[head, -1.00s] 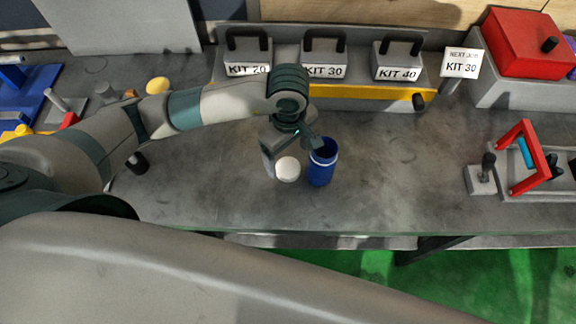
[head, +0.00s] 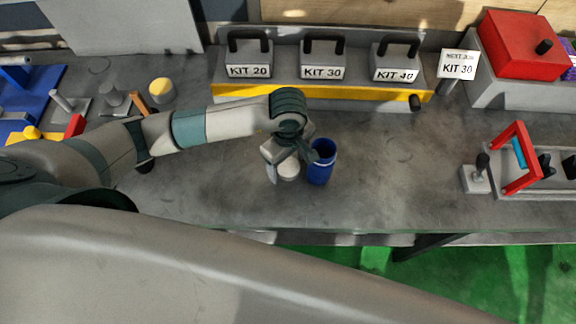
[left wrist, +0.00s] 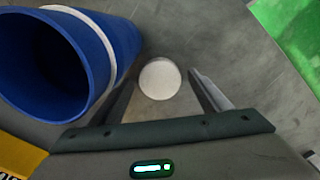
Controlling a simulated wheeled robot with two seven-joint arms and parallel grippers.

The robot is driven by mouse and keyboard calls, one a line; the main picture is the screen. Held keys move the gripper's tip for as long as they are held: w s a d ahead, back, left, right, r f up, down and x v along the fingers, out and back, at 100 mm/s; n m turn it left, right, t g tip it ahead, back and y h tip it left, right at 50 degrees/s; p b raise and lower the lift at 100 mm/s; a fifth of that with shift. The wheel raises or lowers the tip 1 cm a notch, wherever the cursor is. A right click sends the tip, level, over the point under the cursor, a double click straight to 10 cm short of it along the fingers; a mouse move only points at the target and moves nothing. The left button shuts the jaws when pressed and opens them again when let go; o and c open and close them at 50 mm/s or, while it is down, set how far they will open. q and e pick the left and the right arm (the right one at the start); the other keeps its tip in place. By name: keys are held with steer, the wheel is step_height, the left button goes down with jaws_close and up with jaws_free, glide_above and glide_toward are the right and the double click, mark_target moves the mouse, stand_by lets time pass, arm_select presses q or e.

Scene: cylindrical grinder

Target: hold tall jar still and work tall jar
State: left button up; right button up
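A tall blue jar (head: 319,174), open at the top with a white band, stands upright on the bench. It also shows large at the left of the left wrist view (left wrist: 88,40). A small white round-topped thing (head: 289,172) sits just left of it and shows as a white disc in the left wrist view (left wrist: 160,78). My left gripper (head: 291,160) points down over the white thing, beside the blue jar. Its fingers are apart, one on each side of the white disc, with a gap visible at the right finger. My right gripper is out of view.
Boxes marked KIT 20 (head: 249,71), KIT 30 (head: 323,72) and KIT 40 (head: 394,74) stand on a yellow-edged rack behind. A sign (head: 458,65) reads KIT 30. A red-framed fixture (head: 518,160) is at right. The bench between is clear.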

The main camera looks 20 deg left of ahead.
mark_target(288, 166)
arm_select(q)
steer(key=c, duration=0.8)
steer(key=shift+o, duration=0.2)
steer(key=shift+r+b, duration=0.3)
steer(key=shift+r, duration=0.2)
step_height(288, 166, up, 17)
steer(key=b, duration=0.4)
steer(key=shift+b, duration=0.35)
